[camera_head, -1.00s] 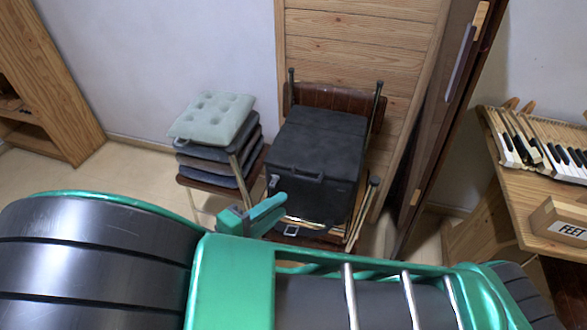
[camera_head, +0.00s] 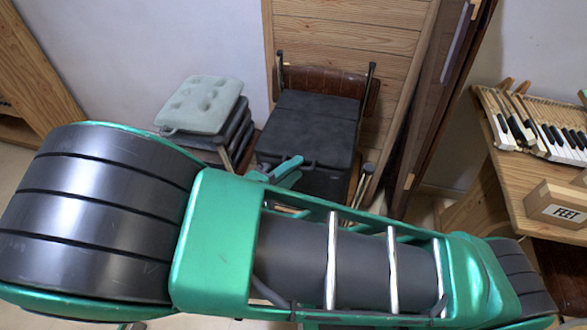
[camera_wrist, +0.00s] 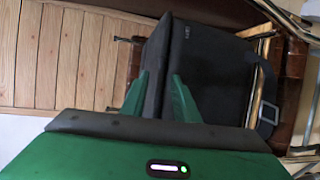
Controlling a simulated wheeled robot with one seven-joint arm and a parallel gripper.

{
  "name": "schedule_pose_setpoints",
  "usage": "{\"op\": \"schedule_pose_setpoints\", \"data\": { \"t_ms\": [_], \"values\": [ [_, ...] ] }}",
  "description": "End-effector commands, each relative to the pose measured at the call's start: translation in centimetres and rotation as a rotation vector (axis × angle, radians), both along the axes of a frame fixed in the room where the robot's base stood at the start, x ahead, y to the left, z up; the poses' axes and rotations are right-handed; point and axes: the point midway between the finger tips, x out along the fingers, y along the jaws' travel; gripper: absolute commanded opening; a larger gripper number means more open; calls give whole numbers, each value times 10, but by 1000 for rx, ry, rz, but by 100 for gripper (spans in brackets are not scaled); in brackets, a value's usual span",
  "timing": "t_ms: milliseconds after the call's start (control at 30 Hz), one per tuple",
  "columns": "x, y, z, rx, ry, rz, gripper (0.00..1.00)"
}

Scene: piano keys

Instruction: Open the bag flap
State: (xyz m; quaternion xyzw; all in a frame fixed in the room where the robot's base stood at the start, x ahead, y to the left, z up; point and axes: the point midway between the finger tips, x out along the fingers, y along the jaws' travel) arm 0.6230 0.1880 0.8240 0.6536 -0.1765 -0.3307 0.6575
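The dark grey bag (camera_head: 312,122) rests on a brown chair in the head view, its top showing a seam across it. The flap's front edge is partly hidden behind my gripper (camera_head: 283,171) and arm. In the wrist view the bag (camera_wrist: 205,70) fills the middle, with a small label near its upper edge. A strap with a dark buckle (camera_wrist: 267,116) hangs at its right side. My gripper (camera_wrist: 159,76) has its two green fingers apart, with a dark edge of the bag visible between them. I cannot tell whether either finger touches it.
A stack of cushioned stools (camera_head: 203,108) stands left of the bag. A wooden panel (camera_head: 350,32) is behind it.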

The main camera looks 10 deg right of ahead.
Motion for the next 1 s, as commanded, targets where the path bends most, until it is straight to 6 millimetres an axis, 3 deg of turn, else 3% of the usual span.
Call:
{"op": "schedule_pose_setpoints", "data": {
  "t_ms": [333,467,767,1000],
  "values": [
    [3,-3,-1,0,1,0,28],
    [3,-3,-1,0,1,0,0],
    [2,-2,0,2,6,1,0],
    [1,5,13,23,51,12,0]
  ]
}}
